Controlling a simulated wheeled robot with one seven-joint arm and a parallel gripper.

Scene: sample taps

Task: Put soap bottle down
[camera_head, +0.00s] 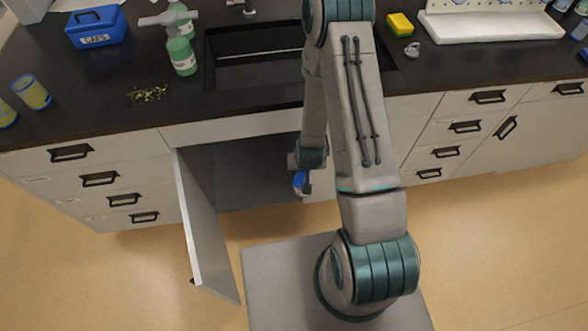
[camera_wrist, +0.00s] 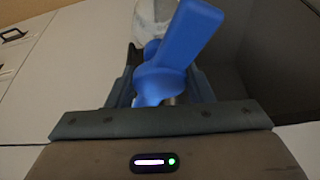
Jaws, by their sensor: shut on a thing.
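The soap bottle's blue pump top (camera_wrist: 175,55) fills the middle of the wrist view, between my two fingers. Part of a pale, cloudy bottle body (camera_wrist: 150,18) shows behind it at the top edge. My gripper (camera_wrist: 160,88) is shut on the soap bottle at its pump top. In the head view a small blue part of the soap bottle (camera_head: 299,180) shows at the end of my arm, in front of the open cabinet under the sink. My arm hides most of the gripper there. The bottle's base is out of sight, so I cannot tell whether it touches anything.
The open cabinet door (camera_head: 207,230) stands out to the left of the dark cabinet opening (camera_head: 255,170). The black counter (camera_head: 110,100) holds a green spray bottle (camera_head: 181,55), a blue caps box (camera_head: 96,25) and a yellow sponge (camera_head: 400,24). The sink (camera_head: 250,70) lies above.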

